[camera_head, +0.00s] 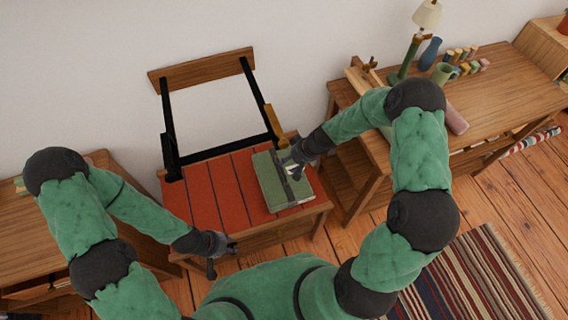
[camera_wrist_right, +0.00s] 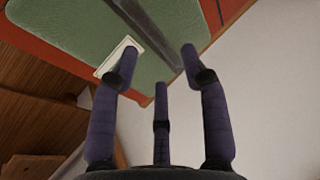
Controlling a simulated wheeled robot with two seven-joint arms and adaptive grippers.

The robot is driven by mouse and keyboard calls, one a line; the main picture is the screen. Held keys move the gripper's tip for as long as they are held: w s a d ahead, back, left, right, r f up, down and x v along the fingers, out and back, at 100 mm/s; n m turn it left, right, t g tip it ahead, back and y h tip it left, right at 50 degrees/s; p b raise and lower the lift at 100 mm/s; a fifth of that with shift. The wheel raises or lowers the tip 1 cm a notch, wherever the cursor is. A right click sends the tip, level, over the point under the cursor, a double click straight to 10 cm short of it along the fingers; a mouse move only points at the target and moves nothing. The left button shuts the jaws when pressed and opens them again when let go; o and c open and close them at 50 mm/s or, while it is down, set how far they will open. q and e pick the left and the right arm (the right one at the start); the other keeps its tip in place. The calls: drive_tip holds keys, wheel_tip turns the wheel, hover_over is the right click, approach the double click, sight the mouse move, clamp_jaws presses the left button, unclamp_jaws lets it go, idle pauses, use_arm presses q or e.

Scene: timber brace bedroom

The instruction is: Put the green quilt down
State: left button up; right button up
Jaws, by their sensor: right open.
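The folded green quilt (camera_head: 270,178) lies on the right part of a chair's red slatted seat (camera_head: 218,193). A dark band runs across it, and a pale label shows on it in the right wrist view (camera_wrist_right: 90,32). My right gripper (camera_head: 291,168) is at the quilt's right side, just over or against it. In the right wrist view its fingers (camera_wrist_right: 158,75) are spread, with nothing clearly held between them; whether they touch the quilt I cannot tell. My left gripper (camera_head: 222,250) is by the seat's front left edge, apart from the quilt, and looks open and empty.
The chair has black side frames and a wooden backrest (camera_head: 203,70) against the wall. A desk at the right (camera_head: 500,95) bears a lamp (camera_head: 425,20), a blue vase (camera_head: 430,54) and small items. Another wooden table (camera_head: 30,235) stands left. A striped rug (camera_head: 480,280) covers the floor at lower right.

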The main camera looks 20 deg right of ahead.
drive_tip(key=p+v, duration=0.2)
drive_tip(key=v, duration=0.4)
drive_tip(key=g+h, duration=0.1)
drive_tip(key=g, duration=0.1)
hover_over(292, 200)
drive_tip(key=shift+m, duration=0.4)
wheel_tip(292, 200, down, 8)
drive_tip(key=shift+w, duration=0.1)
drive_tip(key=s+a+f+m, duration=0.1)
drive_tip(key=s+a+f, duration=0.2)
drive_tip(key=s+a, duration=0.3)
drive_tip(key=s, duration=0.4)
drive_tip(key=shift+s+a+f+g, duration=0.2)
drive_tip(key=shift+a+g, duration=0.1)
drive_tip(key=shift+g, duration=0.1)
drive_tip(key=shift+w, duration=0.1)
